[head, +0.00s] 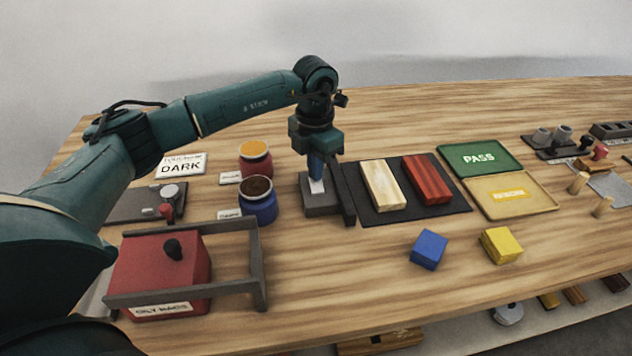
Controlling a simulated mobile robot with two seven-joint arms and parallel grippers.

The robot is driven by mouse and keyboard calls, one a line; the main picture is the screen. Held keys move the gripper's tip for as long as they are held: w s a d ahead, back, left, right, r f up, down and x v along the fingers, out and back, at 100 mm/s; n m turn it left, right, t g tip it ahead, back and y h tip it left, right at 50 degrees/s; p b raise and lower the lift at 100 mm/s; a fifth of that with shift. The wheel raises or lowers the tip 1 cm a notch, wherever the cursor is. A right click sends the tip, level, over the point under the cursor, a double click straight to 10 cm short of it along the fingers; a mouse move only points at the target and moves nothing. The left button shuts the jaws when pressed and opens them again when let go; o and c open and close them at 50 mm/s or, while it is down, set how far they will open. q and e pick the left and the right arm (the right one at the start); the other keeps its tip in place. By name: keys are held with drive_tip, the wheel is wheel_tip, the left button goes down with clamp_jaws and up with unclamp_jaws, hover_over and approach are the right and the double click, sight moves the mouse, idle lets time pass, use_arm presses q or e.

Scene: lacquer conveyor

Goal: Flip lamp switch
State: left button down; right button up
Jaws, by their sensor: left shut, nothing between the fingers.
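My left arm reaches in from the left, and my left gripper (317,178) points straight down with its blue fingers shut and empty. The fingertips are at a small white part on top of a grey box (320,207), which looks like the lamp switch. The fingers cover part of the white part, so I cannot tell its position or whether they touch it. A dark upright panel (342,192) stands along the right side of the box. My right gripper is not in view.
Right of the box, a black mat (440,208) holds pale (381,185) and red (428,180) wooden blocks. Two cans, orange-topped (256,160) and blue (258,200), stand left. A red box (160,275) sits front left. Blue (429,249) and yellow (500,245) cubes lie in front.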

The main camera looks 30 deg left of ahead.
use_arm(q)
drive_tip(key=shift+f, duration=0.35)
drive_tip(key=shift+r, duration=0.15)
drive_tip(key=shift+r+p, duration=2.3)
drive_tip(key=shift+r, duration=1.15)
drive_tip(key=shift+s+f, duration=0.1)
